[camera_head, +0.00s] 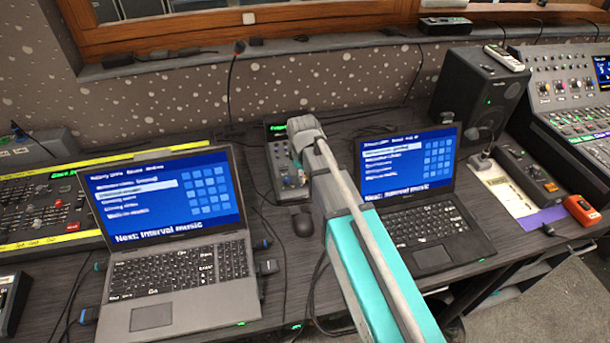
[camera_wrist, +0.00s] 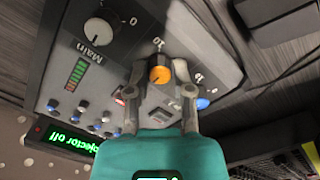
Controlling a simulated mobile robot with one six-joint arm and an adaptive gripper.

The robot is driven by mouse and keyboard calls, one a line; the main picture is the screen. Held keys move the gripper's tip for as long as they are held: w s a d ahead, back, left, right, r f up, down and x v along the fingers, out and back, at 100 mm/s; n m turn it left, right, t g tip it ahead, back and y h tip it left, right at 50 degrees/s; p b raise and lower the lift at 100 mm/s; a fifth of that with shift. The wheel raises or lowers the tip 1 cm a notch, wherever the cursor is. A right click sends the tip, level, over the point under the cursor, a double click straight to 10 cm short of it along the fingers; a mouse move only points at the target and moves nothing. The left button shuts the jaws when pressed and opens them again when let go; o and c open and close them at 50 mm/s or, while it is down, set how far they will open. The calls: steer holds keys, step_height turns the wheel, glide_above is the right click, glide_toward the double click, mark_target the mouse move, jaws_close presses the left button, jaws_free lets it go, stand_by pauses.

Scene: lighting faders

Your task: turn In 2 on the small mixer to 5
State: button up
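An orange-capped knob (camera_wrist: 160,74) lies between the two fingertips of my gripper (camera_wrist: 160,70). The fingers stand apart on either side of it; firm contact cannot be made out. Its name label is hidden, so I cannot read whether it is In 2. A blue knob (camera_wrist: 203,103) is beside the right finger.
Laptops stand at left (camera_head: 180,255) and right (camera_head: 420,215) of the mixer. A green-lit display (camera_wrist: 60,137) reads "projector off". A speaker (camera_head: 478,95) stands at right.

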steer(key=o, duration=0.5)
steer(key=shift+c, duration=0.2)
steer(key=shift+n, duration=0.5)
step_height(320, 180, up, 14)
steer(key=s+p, duration=0.1)
steer(key=p, duration=1.2)
steer(key=shift+a+p, duration=0.2)
steer(key=shift+p, duration=0.15)
steer(key=shift+f, duration=0.1)
steer(key=shift+s, duration=0.2)
